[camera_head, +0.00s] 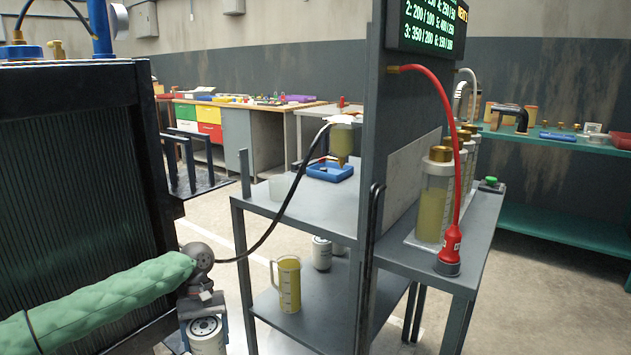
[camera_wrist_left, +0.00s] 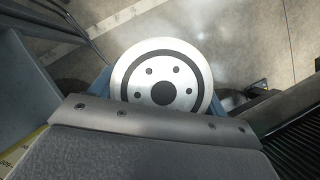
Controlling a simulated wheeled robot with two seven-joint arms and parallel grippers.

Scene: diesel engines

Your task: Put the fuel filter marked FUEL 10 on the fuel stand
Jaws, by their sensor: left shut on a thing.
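My left gripper (camera_head: 205,326) is low at the bottom of the head view, left of the stand's shelves. It is shut on a white cylindrical filter (camera_head: 207,340), which hangs partly cut off by the picture edge. In the left wrist view, the filter's round metal end plate (camera_wrist_left: 185,72), with a centre hole and a ring of small holes, sits between the blue fingers. Its marking cannot be read. A grey metal stand (camera_head: 365,130) with shelves and a display is to the right of the gripper; I see no label naming it the fuel stand. My right gripper is not in view.
Another white filter (camera_head: 321,254) and a yellow measuring jug (camera_head: 288,284) stand on the lower shelf. A blue tray (camera_head: 330,171) is on the upper shelf. A black hose crosses in front of the stand. A large dark radiator (camera_head: 75,190) stands close on the left.

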